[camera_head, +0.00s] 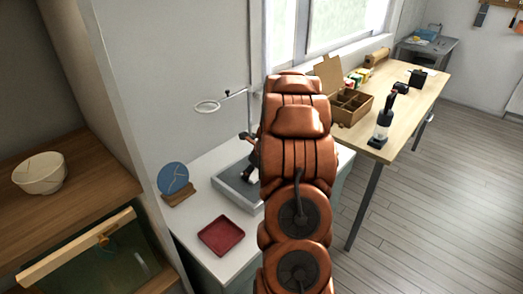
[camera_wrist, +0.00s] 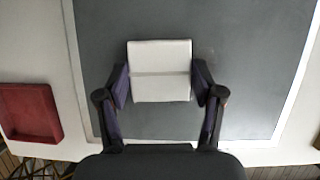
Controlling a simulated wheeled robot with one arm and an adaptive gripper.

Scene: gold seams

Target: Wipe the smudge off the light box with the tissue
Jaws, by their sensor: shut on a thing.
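The tissue (camera_wrist: 160,58) is a white folded square pad with a crease across it. My gripper (camera_wrist: 161,84) is shut on it, with one finger at each side, in the wrist view. The light box (camera_wrist: 258,70) is a dark grey panel with a pale rim, below the tissue. I cannot tell whether the tissue touches it. A faint brownish mark, perhaps the smudge (camera_wrist: 211,50), shows just right of the tissue. In the head view the light box (camera_head: 234,196) lies on the white counter, partly hidden by my arm; the tissue cannot be made out there.
A dark red tray (camera_head: 221,235) lies on the counter in front of the light box. A blue disc on a wooden stand (camera_head: 174,184) stands to the left. A ring on a stand (camera_head: 207,106) rises behind. A wooden table (camera_head: 405,115) with a compartment box is at right.

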